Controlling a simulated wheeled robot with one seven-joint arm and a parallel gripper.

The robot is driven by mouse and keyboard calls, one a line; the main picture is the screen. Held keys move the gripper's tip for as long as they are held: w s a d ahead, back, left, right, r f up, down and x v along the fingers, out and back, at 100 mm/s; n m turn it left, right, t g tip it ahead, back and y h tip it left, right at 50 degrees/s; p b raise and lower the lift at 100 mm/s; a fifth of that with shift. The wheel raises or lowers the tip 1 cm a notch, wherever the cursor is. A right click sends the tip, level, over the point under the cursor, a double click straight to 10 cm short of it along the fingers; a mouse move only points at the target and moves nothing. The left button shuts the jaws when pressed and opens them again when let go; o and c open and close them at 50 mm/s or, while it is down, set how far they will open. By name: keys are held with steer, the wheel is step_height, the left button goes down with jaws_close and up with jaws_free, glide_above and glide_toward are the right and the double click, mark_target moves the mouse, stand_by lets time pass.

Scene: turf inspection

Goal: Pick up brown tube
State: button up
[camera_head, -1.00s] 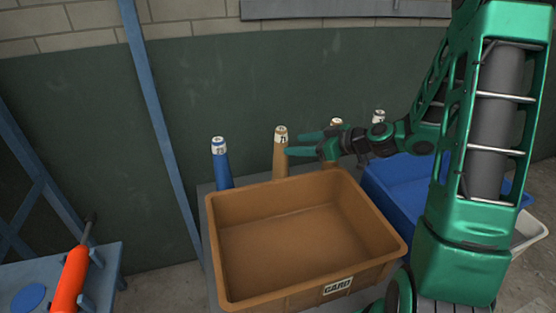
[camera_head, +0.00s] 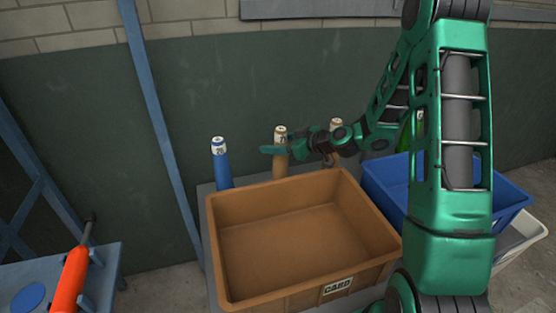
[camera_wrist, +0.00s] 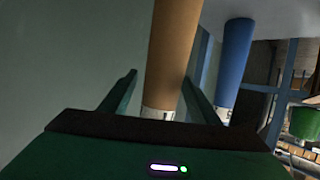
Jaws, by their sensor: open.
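A brown tube (camera_head: 280,160) with a white label near its top stands upright behind the brown bin. My gripper (camera_head: 276,149) is at the tube's upper part, with a finger across it just below the label. In the wrist view the brown tube (camera_wrist: 174,55) runs between the two open fingers of my gripper (camera_wrist: 160,88), with its labelled end close to the palm. The tube looks nearer the right finger; I cannot tell whether they touch. A second brown tube (camera_head: 336,126) stands to the right, mostly hidden behind my arm.
A blue tube (camera_head: 221,165) stands left of the brown one and shows in the wrist view (camera_wrist: 233,65). An empty brown bin (camera_head: 300,240) is in front. A blue bin (camera_head: 508,203) and a white bin (camera_head: 520,240) are at right. An orange tool (camera_head: 73,275) lies at left.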

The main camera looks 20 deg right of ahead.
steer(key=shift+w+a+f, duration=0.25)
steer(key=shift+w+a, duration=0.15)
steer(key=shift+w, duration=0.1)
steer(key=shift+c, duration=0.7)
steer(key=c, duration=1)
steer(key=shift+o, duration=0.2)
